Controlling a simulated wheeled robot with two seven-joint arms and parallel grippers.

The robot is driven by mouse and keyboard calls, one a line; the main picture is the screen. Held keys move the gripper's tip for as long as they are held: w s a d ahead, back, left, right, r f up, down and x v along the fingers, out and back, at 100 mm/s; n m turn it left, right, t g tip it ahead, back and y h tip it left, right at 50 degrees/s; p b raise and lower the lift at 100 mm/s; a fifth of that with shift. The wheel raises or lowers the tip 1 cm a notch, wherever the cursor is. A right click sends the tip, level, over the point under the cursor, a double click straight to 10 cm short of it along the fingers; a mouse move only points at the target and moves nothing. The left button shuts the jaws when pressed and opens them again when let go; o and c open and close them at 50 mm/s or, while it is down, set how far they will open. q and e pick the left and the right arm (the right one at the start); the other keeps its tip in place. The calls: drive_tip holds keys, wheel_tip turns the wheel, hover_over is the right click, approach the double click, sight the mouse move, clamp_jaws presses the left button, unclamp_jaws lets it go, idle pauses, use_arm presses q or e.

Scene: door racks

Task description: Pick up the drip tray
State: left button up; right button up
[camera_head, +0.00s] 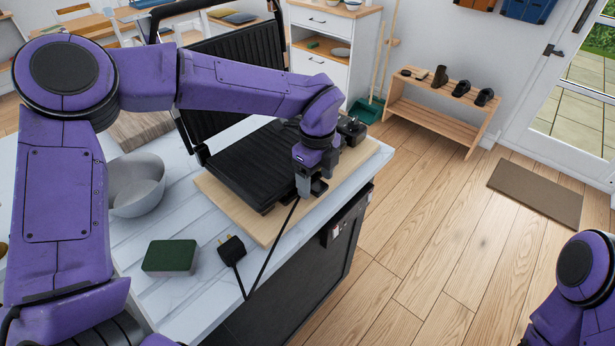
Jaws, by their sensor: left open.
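An open black contact grill (245,165) with ribbed plates stands on a wooden board (222,205) on the white counter. My left arm reaches across from the left. My left gripper (312,187) points down at the grill's right front edge, over the board, with its jaws open. I cannot make out the drip tray for certain; the gripper and wrist cover part of that side of the grill. A small dark part (352,130) shows just behind the wrist, and I cannot tell what it is. Only a piece of my right arm shows at the lower right; its gripper is out of view.
The cord runs up near my left gripper. A shoe bench (430,115) stands beyond open wooden floor.

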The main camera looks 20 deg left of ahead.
use_arm(q)
drive_tip(key=shift+d+f, duration=0.4)
drive_tip(key=shift+f, duration=0.2)
drive_tip(key=shift+a, duration=0.1)
drive_tip(key=c, duration=1.2)
drive_tip(key=shift+o, duration=0.2)
